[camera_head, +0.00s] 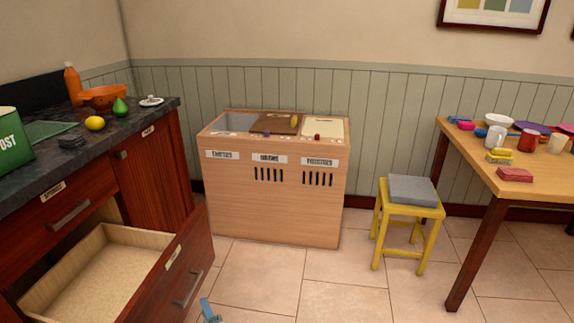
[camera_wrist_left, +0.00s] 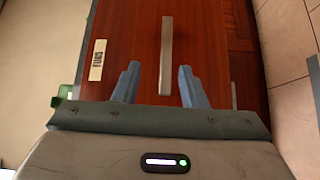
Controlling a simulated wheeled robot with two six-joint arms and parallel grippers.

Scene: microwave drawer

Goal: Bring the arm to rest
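An open, empty-looking drawer (camera_head: 100,275) with a reddish wood front juts out from the dark cabinet at the lower left of the head view. Its front, with a long metal handle (camera_wrist_left: 166,55) and a white label, fills much of the left wrist view. My left gripper (camera_wrist_left: 158,82) is open, its two blue-grey fingers apart, facing the drawer front. The handle lies between and beyond the fingers, and nothing is gripped. In the head view only a blue fingertip of it shows at the bottom edge, by the drawer's corner. My right gripper is out of sight.
A counter (camera_head: 110,130) at the left holds an orange colander (camera_head: 104,97), a pear, a lemon and a green bin. A wooden bin unit (camera_head: 275,205), a yellow stool (camera_head: 405,210) and a table (camera_head: 505,178) with dishes stand beyond. The tiled floor (camera_head: 335,290) in front is clear.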

